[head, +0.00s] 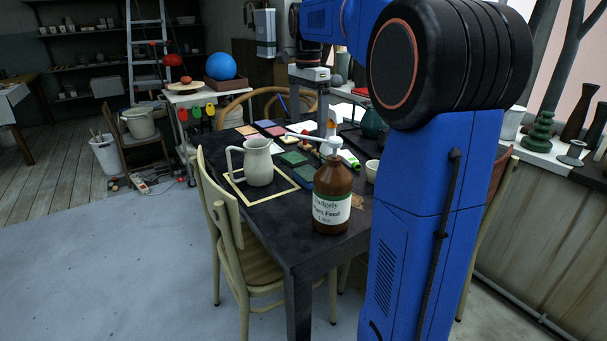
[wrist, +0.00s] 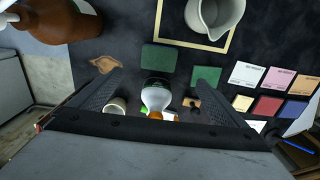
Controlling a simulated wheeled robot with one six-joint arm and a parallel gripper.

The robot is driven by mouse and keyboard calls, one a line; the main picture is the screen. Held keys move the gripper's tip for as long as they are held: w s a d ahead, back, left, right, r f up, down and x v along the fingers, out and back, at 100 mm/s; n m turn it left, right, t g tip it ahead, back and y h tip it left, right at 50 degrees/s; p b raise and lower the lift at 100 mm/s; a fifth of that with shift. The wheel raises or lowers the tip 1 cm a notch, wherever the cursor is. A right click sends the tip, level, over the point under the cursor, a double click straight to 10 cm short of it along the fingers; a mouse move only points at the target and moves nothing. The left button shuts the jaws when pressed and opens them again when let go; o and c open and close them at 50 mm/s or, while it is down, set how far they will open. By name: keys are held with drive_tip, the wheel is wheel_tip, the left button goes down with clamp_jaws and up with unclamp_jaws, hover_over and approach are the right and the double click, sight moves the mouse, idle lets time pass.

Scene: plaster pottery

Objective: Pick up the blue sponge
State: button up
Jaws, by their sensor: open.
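My gripper (head: 309,108) hangs above the far part of the dark table. In the wrist view my gripper (wrist: 160,80) is open, with nothing held between its fingers. A white bottle with an orange tip (wrist: 156,98) shows between the fingers, below them. Two dark green flat blocks (wrist: 160,58) (wrist: 207,76) lie on the table just beyond the fingertips.
A pale pitcher (head: 258,162) stands inside a yellow frame (head: 270,197) on the table (head: 300,240). A brown pump bottle (head: 332,195) stands at the near edge. A small cup (head: 372,171) stands right of it. A chair (head: 225,215) stands at the left.

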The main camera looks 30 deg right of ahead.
sight(308, 173)
wheel_tip(308, 173, down, 17)
drive_tip(key=shift+s+d+r, duration=0.1)
drive_tip(key=shift+d+r, duration=0.05)
drive_tip(key=shift+r, duration=0.05)
drive_tip(key=c, duration=1.2)
drive_tip(key=shift+r, duration=0.1)
wheel_tip(308, 173, up, 10)
idle(0.3)
drive_tip(key=o, duration=0.5)
drive_tip(key=c, duration=0.4)
